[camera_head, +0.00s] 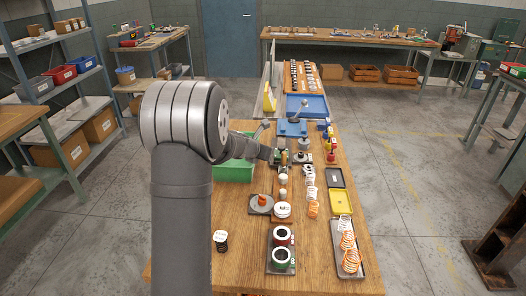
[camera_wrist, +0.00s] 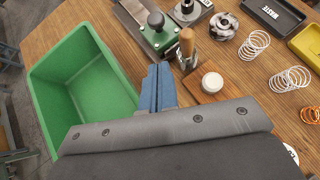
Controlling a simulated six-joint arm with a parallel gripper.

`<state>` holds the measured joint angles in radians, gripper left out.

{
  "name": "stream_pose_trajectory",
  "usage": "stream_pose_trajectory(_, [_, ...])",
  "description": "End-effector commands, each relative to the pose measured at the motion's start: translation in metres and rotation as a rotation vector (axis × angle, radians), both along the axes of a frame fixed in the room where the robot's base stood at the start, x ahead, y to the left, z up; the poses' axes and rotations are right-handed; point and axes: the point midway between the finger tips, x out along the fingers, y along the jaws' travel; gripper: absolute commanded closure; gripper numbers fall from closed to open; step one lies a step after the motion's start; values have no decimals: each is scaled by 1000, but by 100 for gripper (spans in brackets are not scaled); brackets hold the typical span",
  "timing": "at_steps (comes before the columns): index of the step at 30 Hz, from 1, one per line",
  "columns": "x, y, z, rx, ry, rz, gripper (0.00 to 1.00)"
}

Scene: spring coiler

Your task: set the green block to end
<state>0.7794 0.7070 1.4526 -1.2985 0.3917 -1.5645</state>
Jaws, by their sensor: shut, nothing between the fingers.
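In the wrist view a dark green block (camera_wrist: 160,34) with a round dark knob on top sits on a grey metal base plate at the top centre. In the head view this small device (camera_head: 281,143) is partly hidden by my arm. My gripper (camera_wrist: 157,82) has blue fingers pressed together with nothing between them. The fingertips are just short of the base plate and apart from the knob in the picture. I cannot tell their height above the table. In the head view my gripper (camera_head: 266,153) reaches in beside the device from the left.
A green bin (camera_wrist: 85,85) is left of my fingers. White springs (camera_wrist: 253,44) and a black waste tray (camera_wrist: 275,15) lie further right. A yellow tray (camera_head: 341,202) is nearer.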

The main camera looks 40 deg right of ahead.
Motion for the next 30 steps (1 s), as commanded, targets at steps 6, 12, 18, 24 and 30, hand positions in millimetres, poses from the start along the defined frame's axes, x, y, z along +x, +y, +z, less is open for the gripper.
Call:
stream_pose_trajectory(6, [9,-30,-25,2,1,-1,100])
stream_pose_trajectory(12, [18,-58,-36,-2,-2,-2,100])
stream_pose_trajectory(18, [24,-75,-38,0,-2,-1,100])
stream_pose_trajectory(24, [26,-79,-39,-1,0,0,100])
stream_pose_trajectory(30, [25,-79,-38,-1,0,0,100])
